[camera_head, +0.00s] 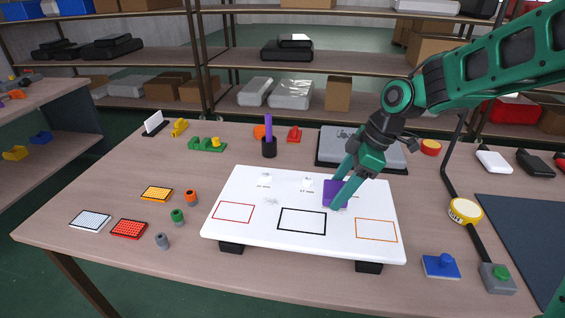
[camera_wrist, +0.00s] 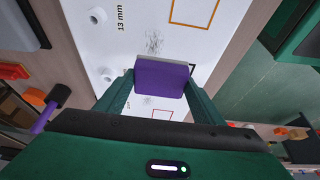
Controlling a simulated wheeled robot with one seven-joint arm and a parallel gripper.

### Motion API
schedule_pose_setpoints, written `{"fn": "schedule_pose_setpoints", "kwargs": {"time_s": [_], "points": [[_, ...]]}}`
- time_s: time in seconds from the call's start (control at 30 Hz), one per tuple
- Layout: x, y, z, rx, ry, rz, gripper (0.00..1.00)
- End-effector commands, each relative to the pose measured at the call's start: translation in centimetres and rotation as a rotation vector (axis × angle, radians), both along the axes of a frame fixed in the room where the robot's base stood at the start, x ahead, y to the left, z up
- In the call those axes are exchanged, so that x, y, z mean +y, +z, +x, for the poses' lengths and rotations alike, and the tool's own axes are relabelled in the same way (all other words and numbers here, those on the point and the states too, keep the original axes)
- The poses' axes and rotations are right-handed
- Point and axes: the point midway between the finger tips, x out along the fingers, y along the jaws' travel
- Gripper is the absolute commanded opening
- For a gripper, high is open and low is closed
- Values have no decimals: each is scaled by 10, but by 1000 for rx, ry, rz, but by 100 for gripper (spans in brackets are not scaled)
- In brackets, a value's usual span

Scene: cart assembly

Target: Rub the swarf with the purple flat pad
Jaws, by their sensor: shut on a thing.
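The purple flat pad (camera_head: 331,193) is held between the fingertips of my gripper (camera_head: 342,192), over the right half of the white board (camera_head: 250,180). In the wrist view the pad (camera_wrist: 160,80) sits squarely between the two fingers, with a pale grey edge along its far side. Swarf shows as a grey scribbled patch (camera_wrist: 154,43) just beyond the pad in the wrist view. Another faint grey patch (camera_head: 272,201) lies left of the pad in the head view. I cannot tell whether the pad touches the board.
The board carries red, black and orange outlined rectangles and small white pegs (camera_head: 307,182). A black cup with a purple stick (camera_head: 268,146) stands behind it. A grey tray (camera_head: 335,160) lies behind my gripper.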

Motion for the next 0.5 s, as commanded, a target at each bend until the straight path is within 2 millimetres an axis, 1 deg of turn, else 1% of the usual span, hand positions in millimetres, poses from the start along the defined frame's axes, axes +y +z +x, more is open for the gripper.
{"fn": "schedule_pose_setpoints", "kwargs": {"time_s": [0.03, 0.2, 0.33, 0.5], "points": [[1, 6, 0, -3, 2, 1, 34], [2, 19, 0, -2, 4, 1, 34], [4, 26, 0, -2, 6, 1, 34], [5, 28, -1, -2, 9, 0, 34]]}}
